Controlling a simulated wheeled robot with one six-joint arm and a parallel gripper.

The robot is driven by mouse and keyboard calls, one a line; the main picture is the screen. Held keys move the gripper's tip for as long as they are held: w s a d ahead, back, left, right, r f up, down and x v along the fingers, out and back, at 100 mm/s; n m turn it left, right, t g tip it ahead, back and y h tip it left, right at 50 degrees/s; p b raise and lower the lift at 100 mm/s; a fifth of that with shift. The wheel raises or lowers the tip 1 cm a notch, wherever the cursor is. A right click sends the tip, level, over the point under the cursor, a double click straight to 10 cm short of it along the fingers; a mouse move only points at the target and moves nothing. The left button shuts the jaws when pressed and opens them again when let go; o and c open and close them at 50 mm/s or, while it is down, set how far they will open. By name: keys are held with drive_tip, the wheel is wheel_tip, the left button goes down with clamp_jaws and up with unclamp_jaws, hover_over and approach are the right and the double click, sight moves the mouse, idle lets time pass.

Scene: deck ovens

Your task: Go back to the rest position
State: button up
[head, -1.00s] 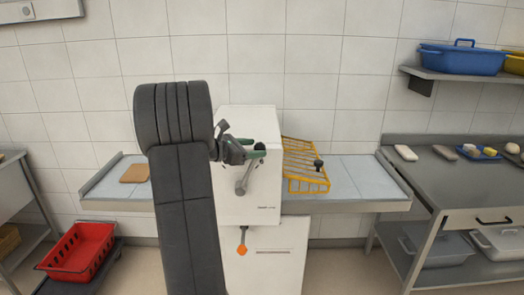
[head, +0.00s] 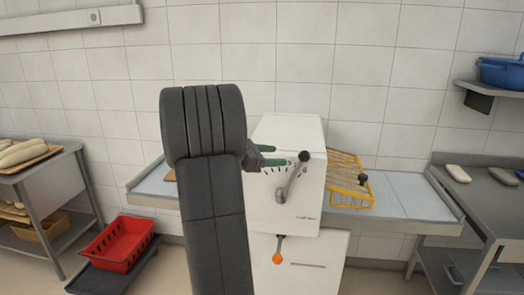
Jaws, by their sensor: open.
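My gripper (head: 283,162) shows just right of my dark arm, in front of the upper part of a white machine (head: 307,198). Its green-tipped fingers are apart, and I see nothing between them. Part of the gripper is hidden behind my arm. The machine has a grey lever with a dark knob (head: 305,156) close to the right of the fingers. I cannot tell whether the fingers touch the machine.
A yellow wire guard (head: 348,180) sits right of the machine over a grey bench (head: 410,196). A red basket (head: 119,244) stands low at left, near a rack with loaves (head: 22,152). A metal table (head: 490,203) is at right.

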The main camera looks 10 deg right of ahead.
sight(307, 155)
drive_tip(key=p+x, duration=0.2)
drive_tip(key=x, duration=1)
drive_tip(key=shift+w+d, duration=0.1)
drive_tip(key=shift+d, duration=0.3)
drive_tip(key=shift+w+d+f+p, duration=0.2)
drive_tip(key=shift+d+p, duration=0.1)
drive_tip(key=shift+a+r, duration=0.1)
drive_tip(key=shift+a, duration=0.1)
